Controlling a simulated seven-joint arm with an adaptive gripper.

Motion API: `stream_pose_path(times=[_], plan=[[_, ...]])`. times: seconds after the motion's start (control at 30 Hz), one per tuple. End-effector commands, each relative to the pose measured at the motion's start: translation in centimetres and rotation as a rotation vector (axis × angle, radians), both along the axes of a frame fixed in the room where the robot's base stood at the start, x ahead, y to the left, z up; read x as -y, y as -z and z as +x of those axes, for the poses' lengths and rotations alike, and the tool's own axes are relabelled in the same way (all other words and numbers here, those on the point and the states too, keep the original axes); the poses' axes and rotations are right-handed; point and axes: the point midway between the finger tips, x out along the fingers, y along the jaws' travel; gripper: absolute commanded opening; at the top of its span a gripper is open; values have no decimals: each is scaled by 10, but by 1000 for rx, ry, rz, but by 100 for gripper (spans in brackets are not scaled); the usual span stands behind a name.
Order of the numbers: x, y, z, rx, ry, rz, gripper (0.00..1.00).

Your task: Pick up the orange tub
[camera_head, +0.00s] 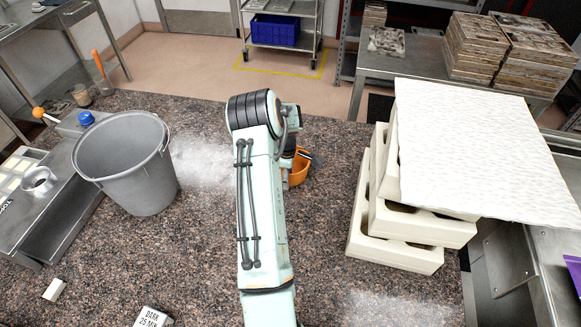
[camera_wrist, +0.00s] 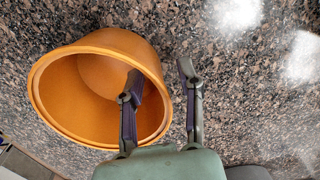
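The orange tub (camera_head: 299,171) stands on the speckled brown counter in the head view, partly hidden behind my arm. In the wrist view the orange tub (camera_wrist: 98,60) fills the left, with its round mouth facing the camera and its inside looking empty. My gripper (camera_wrist: 160,78) is open, with a clear gap between its fingers. The left finger shows in front of the tub's mouth and the right finger is outside the tub, so the tub's right rim and wall lie between them. I see no finger pressed on the wall. In the head view my arm mostly hides the gripper.
A grey bucket (camera_head: 127,165) stands left of my arm. A stack of cream trays (camera_head: 398,245) under a white sheet (camera_head: 475,145) stands to the right. A small labelled block (camera_head: 153,317) is at the front.

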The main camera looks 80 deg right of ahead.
Motion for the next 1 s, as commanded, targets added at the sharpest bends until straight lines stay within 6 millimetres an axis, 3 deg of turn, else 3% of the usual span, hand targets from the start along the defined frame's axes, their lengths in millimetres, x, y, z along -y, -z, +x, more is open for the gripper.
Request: stream_pose_path(times=[0.23,0.33,0.37,0.77,1.0], plan=[[0,1,0,0,0,-1,33],[0,1,0,0,0,-1,1],[0,1,0,0,0,-1,0],[0,0,0,0,0,0,0],[1,-22,0,0,0,-3,0]])
